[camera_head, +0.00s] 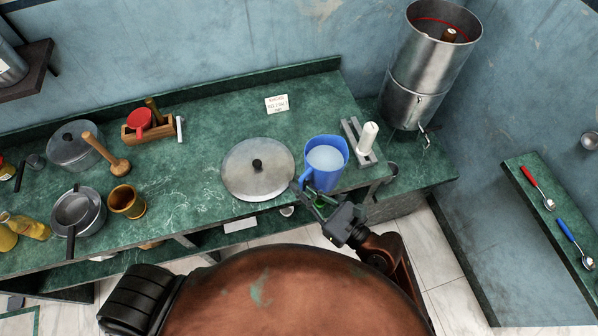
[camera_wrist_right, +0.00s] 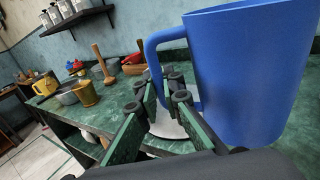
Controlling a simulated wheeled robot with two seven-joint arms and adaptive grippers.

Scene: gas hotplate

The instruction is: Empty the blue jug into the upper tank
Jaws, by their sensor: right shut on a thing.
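The blue jug (camera_head: 326,164) stands upright near the front edge of the green counter, with pale liquid visible inside. My right gripper (camera_head: 306,189) is shut on the jug's handle, at the jug's front left. In the right wrist view the blue jug (camera_wrist_right: 245,75) fills the right side, and the fingers of my right gripper (camera_wrist_right: 172,92) are at its handle. The upper tank (camera_head: 440,42) is the open top part of the steel cylinder at the back right, with a red line and a brown-topped piece inside. My left gripper does not show.
A round metal lid (camera_head: 258,170) lies just left of the jug. A white cylinder on a metal stand (camera_head: 368,138) is close on its right. Pots, a mortar (camera_head: 127,201) and a wooden box (camera_head: 148,128) are further left.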

